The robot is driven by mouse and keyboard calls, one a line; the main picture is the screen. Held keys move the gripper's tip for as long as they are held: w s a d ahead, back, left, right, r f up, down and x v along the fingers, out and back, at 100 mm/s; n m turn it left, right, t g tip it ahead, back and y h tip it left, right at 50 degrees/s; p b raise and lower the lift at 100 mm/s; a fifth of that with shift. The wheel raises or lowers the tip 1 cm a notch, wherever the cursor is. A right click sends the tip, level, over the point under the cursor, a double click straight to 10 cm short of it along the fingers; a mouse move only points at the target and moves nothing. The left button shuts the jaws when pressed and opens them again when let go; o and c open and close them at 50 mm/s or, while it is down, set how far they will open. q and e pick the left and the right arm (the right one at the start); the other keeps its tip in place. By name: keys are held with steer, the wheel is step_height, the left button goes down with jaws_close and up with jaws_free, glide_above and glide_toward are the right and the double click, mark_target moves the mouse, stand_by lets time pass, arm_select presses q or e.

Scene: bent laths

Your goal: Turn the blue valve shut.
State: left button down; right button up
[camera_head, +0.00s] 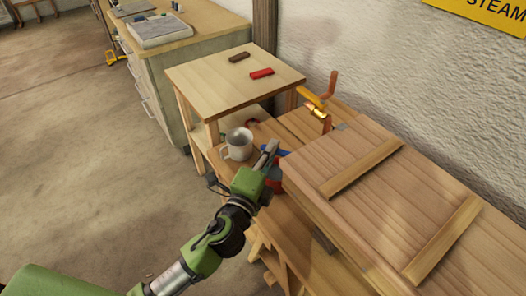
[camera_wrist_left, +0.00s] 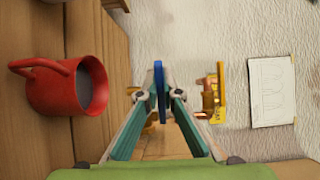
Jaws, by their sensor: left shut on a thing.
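The blue valve's handle (camera_wrist_left: 160,78) shows edge-on in the left wrist view, as a narrow upright blue strip between my fingertips. In the head view only a small blue bit (camera_head: 283,153) shows beside the fingers. My left gripper (camera_head: 270,147) reaches in low beside the wooden crate. In the left wrist view my left gripper (camera_wrist_left: 159,97) is shut on the blue handle, with a finger on each side. The valve's body is mostly hidden behind the fingers. My right gripper is in neither view.
A red mug (camera_wrist_left: 72,88) stands close beside the gripper. A pale mug (camera_head: 238,145) stands on the bench. A large wooden crate (camera_head: 375,190) is at the right. A small table (camera_head: 215,85) bears two small blocks.

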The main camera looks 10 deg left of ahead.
arm_select(q)
steer(key=shift+s+r+n+y+b, duration=0.1)
steer(key=shift+s+n+y+b, duration=0.2)
steer(key=shift+n+y+b, duration=0.6)
steer(key=shift+s+f+n+y+b, duration=0.1)
steer(key=shift+s+n+y+b, duration=0.35)
steer(key=shift+y, duration=0.8)
steer(key=shift+s+r+n+y+b, duration=0.1)
steer(key=shift+s+n+y+b, duration=0.1)
steer(key=shift+n+y+b, duration=0.65)
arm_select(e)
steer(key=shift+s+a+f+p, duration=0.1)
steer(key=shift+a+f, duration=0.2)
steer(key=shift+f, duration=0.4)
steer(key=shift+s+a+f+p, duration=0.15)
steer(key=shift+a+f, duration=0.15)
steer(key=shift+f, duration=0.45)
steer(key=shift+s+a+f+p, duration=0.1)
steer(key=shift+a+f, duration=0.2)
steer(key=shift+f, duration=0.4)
arm_select(q)
steer(key=shift+a+y, duration=0.1)
steer(key=shift+y, duration=0.2)
steer(key=c, duration=2.5)
jaws_free()
steer(key=shift+w, duration=0.1)
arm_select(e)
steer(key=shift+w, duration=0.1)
